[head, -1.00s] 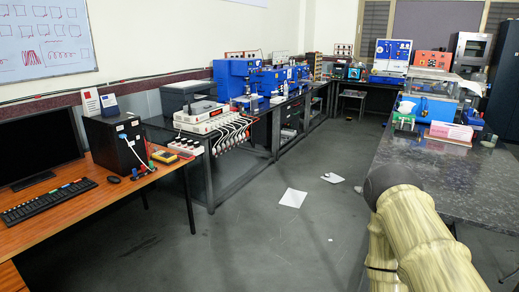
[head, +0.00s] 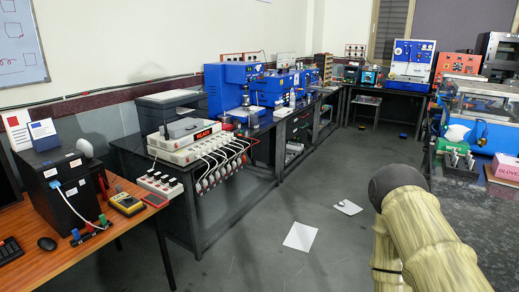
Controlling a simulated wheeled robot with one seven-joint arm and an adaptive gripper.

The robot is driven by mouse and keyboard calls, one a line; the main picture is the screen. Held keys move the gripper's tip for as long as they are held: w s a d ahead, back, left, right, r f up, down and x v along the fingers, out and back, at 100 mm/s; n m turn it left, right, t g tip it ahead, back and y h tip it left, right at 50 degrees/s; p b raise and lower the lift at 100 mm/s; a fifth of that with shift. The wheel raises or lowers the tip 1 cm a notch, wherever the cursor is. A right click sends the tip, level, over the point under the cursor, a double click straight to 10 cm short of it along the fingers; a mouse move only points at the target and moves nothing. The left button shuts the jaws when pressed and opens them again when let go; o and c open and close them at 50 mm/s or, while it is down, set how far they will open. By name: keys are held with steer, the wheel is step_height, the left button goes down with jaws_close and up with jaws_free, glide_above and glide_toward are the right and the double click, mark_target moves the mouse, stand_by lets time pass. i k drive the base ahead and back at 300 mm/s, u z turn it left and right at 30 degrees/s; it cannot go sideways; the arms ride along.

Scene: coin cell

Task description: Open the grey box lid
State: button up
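A grey box (head: 164,115) with a flat grey lid (head: 168,97) stands on the dark bench along the left wall, behind a stack of white instruments. The lid appears to be down. The lower front of the box is partly hidden by the instruments. My arm shows at the lower right, far from the box, but its gripper is out of the picture.
White instruments (head: 190,145) with many cables stand in front of the box. A wooden desk (head: 85,240) with a black computer (head: 62,190) is at left, a dark worktop (head: 475,195) at right. White sheets (head: 300,237) lie on the otherwise clear aisle floor.

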mark_target(177, 129)
steer(key=i, duration=2.1)
steer(key=u, duration=0.7)
